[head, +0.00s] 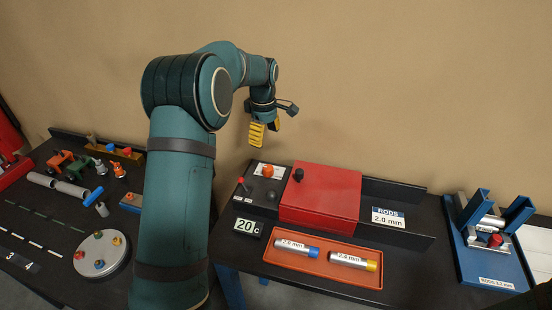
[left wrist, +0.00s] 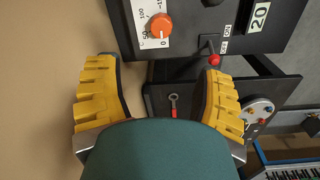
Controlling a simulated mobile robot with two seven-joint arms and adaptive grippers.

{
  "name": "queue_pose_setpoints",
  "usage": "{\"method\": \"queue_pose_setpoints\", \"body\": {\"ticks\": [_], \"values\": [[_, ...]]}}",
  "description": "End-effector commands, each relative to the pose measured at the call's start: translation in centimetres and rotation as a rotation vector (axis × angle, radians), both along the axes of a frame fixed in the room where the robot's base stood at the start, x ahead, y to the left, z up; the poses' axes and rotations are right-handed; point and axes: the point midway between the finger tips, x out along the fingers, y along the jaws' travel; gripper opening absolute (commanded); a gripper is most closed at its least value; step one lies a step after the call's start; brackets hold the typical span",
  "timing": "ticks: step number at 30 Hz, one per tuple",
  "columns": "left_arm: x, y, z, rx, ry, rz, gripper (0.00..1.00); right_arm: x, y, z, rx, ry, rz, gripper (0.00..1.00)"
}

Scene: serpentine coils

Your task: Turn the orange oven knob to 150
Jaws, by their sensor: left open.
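The orange oven knob (head: 267,170) sits on a white dial plate on the dark control panel, left of the red oven box (head: 318,194). In the left wrist view the knob (left wrist: 163,25) is near the top, with 0, 50 and 100 marked around it and 0 closest to its lower edge. Its exact setting is too small to read. My left gripper (head: 265,131) has yellow fingers and hangs above and behind the panel, apart from the knob. In the left wrist view the gripper (left wrist: 160,68) is spread wide and empty. My right gripper is not seen.
A red-tipped on/off switch (left wrist: 214,60) stands beside the knob. The display (head: 247,226) reads 20. In front is an orange tray (head: 322,266) with two labelled cylinders. A dark rail holds the RODS 2.0 mm sign (head: 388,217). A blue rod stand (head: 490,262) is at right.

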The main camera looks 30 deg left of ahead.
Motion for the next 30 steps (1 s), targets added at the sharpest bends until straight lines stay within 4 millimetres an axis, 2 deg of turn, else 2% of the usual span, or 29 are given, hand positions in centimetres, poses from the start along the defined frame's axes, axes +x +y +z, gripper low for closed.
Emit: {"method": "queue_pose_setpoints", "body": {"ticks": [5,21,25,30], "values": [[0.0,0.0,-1.6,-0.001,0.003,0.000,0.69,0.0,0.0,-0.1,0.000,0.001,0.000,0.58],[0.3,0.0,-11.5,-0.001,0.004,0.000,0.69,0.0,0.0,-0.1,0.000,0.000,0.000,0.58],[0.4,0.0,-12.9,-0.001,0.003,-0.001,0.69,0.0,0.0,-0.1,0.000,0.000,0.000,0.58],[0.5,0.0,-13.7,0.000,0.000,-0.001,0.69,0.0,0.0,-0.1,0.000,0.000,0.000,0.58]]}}
